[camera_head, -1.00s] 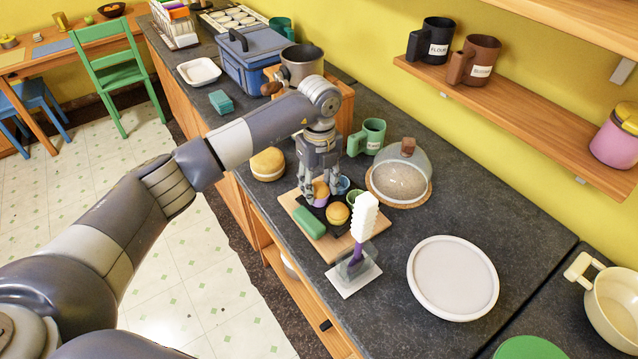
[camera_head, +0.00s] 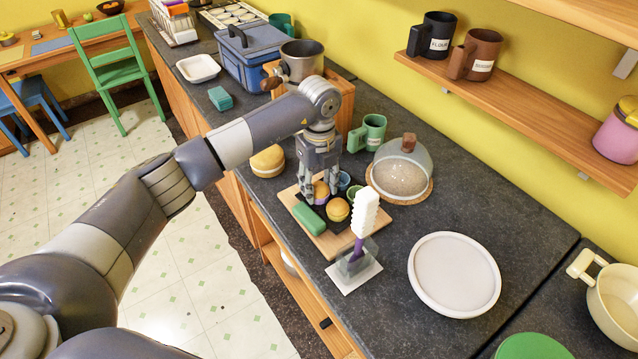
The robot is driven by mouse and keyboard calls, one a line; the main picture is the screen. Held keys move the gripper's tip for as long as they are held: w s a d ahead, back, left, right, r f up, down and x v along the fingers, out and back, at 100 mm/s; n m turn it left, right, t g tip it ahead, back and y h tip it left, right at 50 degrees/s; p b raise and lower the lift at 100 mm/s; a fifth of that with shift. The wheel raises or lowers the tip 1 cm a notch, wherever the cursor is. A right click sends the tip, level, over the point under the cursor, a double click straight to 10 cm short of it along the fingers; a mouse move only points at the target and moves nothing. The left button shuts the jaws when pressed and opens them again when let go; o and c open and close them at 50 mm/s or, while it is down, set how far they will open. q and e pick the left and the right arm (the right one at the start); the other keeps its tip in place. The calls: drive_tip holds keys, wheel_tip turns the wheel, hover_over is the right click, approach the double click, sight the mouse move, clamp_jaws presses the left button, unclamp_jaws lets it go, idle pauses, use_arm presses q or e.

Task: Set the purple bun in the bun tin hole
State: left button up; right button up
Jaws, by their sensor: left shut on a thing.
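The purple bun (camera_head: 321,198), with a yellow top and a purple lower part, is between the fingers of my left gripper (camera_head: 320,189), which points down and is shut on it. The bun is low over the dark bun tin (camera_head: 341,227) on a wooden board. The fingers partly hide it, and I cannot tell whether it touches the tin or sits in a hole. A yellow-topped bun (camera_head: 337,209) sits close by to the right. Small blue (camera_head: 344,181) and green (camera_head: 354,193) round things are just behind. My right gripper is not in view.
A green block (camera_head: 308,217) lies on the board (camera_head: 331,243). A white-and-purple upright utensil (camera_head: 364,212) stands at the board's front right. A glass dome (camera_head: 401,172), green mug (camera_head: 373,127) and large bun (camera_head: 267,160) are nearby. The counter around the white plate (camera_head: 454,275) is clear.

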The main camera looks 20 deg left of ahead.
use_arm(q)
drive_tip(key=o, duration=1)
drive_tip(key=shift+r, duration=0.1)
drive_tip(key=shift+r+p, duration=2.2)
drive_tip(key=shift+r, duration=1.2)
drive_tip(key=shift+r, duration=0.1)
